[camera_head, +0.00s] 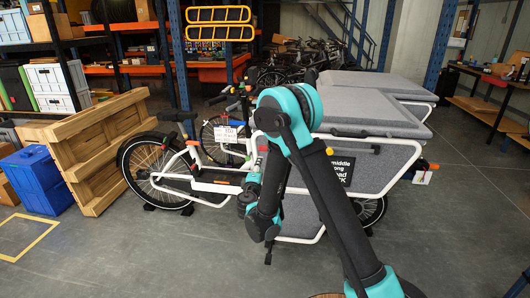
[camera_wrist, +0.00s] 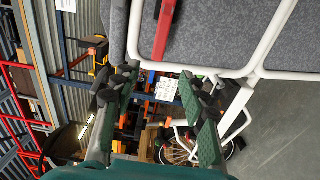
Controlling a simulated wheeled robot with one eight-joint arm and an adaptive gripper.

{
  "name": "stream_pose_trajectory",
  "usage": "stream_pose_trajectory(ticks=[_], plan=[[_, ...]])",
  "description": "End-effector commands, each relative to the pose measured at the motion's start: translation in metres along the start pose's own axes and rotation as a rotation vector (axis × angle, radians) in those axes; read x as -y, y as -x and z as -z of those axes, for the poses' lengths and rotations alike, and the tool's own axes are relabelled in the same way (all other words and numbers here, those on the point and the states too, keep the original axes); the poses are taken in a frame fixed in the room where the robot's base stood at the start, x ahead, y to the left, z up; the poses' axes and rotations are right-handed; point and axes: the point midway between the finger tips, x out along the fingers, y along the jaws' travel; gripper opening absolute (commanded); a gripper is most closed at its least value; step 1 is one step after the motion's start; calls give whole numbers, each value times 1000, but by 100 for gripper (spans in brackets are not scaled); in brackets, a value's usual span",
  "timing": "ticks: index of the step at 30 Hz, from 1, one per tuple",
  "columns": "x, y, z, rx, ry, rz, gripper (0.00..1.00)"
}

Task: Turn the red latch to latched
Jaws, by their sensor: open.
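The red latch (camera_wrist: 163,30) shows at the top of the wrist view as a long red bar. It lies against a grey felt panel of the cargo bike's box (camera_wrist: 217,35), close to the white frame tube. I cannot pick it out in the head view, where my arm covers part of the bike. My gripper (camera_wrist: 158,78) is open and empty, its two dark green-padded fingers spread apart. In the wrist view the latch lies beyond the fingertips, apart from them. The gripper's fingertips are not clear in the head view.
The white-framed cargo bike (camera_head: 377,167) stands mid-floor behind my arm. A wooden pallet (camera_head: 97,150) leans at left beside a blue crate (camera_head: 42,180). Shelving and parked bikes fill the back, and a workbench (camera_head: 490,75) is at right. The grey floor in front is clear.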

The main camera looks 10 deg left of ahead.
Motion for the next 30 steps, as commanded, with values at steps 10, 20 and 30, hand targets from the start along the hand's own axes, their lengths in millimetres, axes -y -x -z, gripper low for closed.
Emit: stream_pose_trajectory(ticks=[10,20,30], plan=[[0,-48,0,2,1,-1,43],[0,-114,-1,2,1,0,43],[0,-164,0,0,0,0,43]])
